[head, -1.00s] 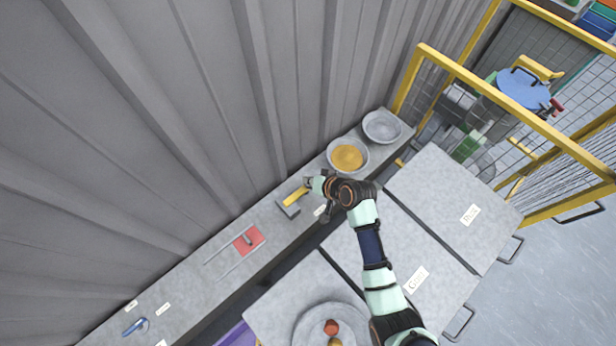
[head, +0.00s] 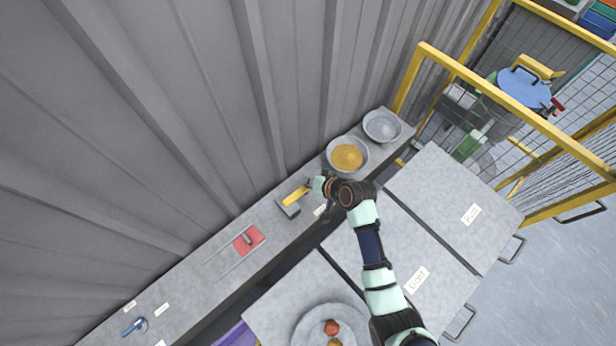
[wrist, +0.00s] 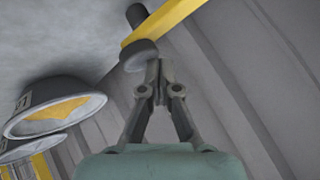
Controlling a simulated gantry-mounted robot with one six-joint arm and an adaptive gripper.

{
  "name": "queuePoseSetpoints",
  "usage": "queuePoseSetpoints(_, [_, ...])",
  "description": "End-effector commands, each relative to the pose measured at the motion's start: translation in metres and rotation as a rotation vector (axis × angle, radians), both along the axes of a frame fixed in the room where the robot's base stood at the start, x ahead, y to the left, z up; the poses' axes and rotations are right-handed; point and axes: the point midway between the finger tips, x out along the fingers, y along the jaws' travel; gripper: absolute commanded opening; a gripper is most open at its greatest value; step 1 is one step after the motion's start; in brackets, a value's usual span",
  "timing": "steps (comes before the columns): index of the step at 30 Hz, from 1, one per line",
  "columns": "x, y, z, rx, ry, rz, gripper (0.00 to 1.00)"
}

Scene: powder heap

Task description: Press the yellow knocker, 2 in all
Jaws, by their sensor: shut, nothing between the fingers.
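The yellow knocker (head: 295,197) is a yellow bar on a grey block, standing on the narrow grey bench by the wall. In the wrist view its yellow bar (wrist: 166,20) runs across the top, with a dark round pad (wrist: 138,55) at its near end. My gripper (head: 309,184) is at the bar's upper right end in the head view. In the wrist view my gripper (wrist: 156,66) is shut and empty, its fingertips right beside the round pad. I cannot tell whether they touch it.
A bowl of yellow powder (head: 347,156) and a pale grey bowl (head: 382,127) stand just beyond my gripper. A red pad (head: 248,240) and a blue-handled tool (head: 136,327) lie farther left on the bench. The ribbed wall (head: 190,120) rises close behind.

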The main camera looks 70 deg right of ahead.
Motion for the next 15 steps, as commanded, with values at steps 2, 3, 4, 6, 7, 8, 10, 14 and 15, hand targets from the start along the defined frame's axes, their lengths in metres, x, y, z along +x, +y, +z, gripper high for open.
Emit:
queuePoseSetpoints(2, [-0.0001,0.0006,-0.0022,0.002,0.001,0.0,0.0])
queuePoseSetpoints(3, [-0.0001,0.0006,-0.0028,0.002,0.001,0.0,0.0])
queuePoseSetpoints(4, [-0.0001,0.0006,-0.0031,0.002,0.001,0.0,0.0])
queuePoseSetpoints(6, [-0.0001,0.0006,-0.0041,0.002,0.001,0.0,0.0])
queuePoseSetpoints(7, [-0.0001,0.0006,-0.0044,0.002,0.001,0.0,0.0])
queuePoseSetpoints(8, [-0.0001,0.0006,-0.0048,0.003,0.001,0.001,0.0])
queuePoseSetpoints(10, [-0.0001,0.0006,-0.0057,0.003,0.001,0.001,0.0])
queuePoseSetpoints(14, [-0.0002,0.0007,-0.0073,0.003,0.001,0.001,0.0])
queuePoseSetpoints(15, [-0.0002,0.0006,-0.0078,0.003,0.001,0.001,0.0])
